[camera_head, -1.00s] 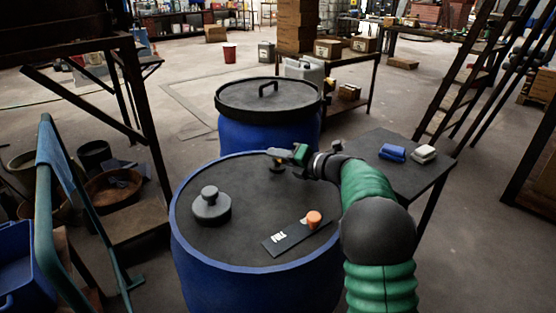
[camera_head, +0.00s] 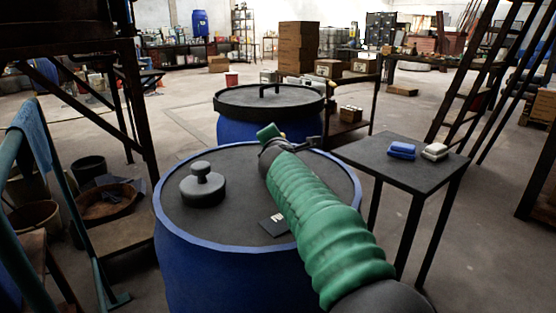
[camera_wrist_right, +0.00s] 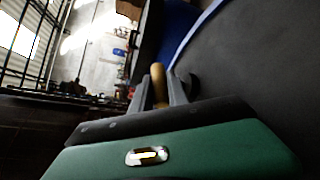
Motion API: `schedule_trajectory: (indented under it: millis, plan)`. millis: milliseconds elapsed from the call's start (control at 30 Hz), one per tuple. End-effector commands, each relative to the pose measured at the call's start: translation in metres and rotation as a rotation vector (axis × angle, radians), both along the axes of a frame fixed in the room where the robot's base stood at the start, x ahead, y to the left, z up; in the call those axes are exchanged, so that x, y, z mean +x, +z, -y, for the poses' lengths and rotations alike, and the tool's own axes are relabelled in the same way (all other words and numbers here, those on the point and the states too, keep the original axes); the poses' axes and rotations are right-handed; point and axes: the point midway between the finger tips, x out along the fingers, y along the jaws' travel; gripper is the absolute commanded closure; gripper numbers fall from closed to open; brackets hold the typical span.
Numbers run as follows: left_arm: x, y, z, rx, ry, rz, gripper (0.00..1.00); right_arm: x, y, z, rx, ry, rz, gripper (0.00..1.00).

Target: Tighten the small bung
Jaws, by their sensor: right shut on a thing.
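The near blue vat's dark lid (camera_head: 235,215) carries a large dark knobbed bung (camera_head: 203,184) at its left. My right gripper (camera_head: 308,142) is at the lid's far right edge, mostly hidden by its wrist and my green sleeve. In the right wrist view its two grey fingers (camera_wrist_right: 160,95) are shut on a yellow-brown upright piece (camera_wrist_right: 158,80). I cannot tell whether this piece is part of the small bung. A small dark round thing (camera_wrist_right: 189,82) shows just beside the fingers, against the lid. My left gripper is out of view.
A second blue vat (camera_head: 232,130) stands behind. A green rail (camera_head: 75,215) is at the left.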

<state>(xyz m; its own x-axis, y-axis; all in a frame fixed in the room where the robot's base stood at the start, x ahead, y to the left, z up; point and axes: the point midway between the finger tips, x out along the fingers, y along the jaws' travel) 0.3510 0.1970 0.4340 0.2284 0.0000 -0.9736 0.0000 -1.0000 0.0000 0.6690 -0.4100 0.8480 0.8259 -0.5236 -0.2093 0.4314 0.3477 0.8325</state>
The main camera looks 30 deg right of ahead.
Motion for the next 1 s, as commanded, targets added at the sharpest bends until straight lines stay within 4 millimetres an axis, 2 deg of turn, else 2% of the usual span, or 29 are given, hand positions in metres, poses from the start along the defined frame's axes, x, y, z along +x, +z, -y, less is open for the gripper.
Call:
schedule_trajectory:
  millis: [33,133,500,700,1000]
  plan:
    - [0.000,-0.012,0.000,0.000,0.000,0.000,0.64,0.002,-0.010,-0.002,0.001,-0.037,-0.006,1.00]
    - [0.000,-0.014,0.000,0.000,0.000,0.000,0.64,0.002,-0.007,-0.003,0.001,-0.124,-0.008,1.00]
    - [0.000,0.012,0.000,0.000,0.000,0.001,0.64,0.003,-0.001,-0.002,0.002,-0.382,-0.011,1.00]
    - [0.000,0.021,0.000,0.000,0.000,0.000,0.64,0.003,-0.002,-0.001,0.004,-0.451,-0.009,1.00]
    - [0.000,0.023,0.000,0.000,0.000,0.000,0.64,0.002,-0.005,-0.001,0.005,-0.481,-0.009,1.00]
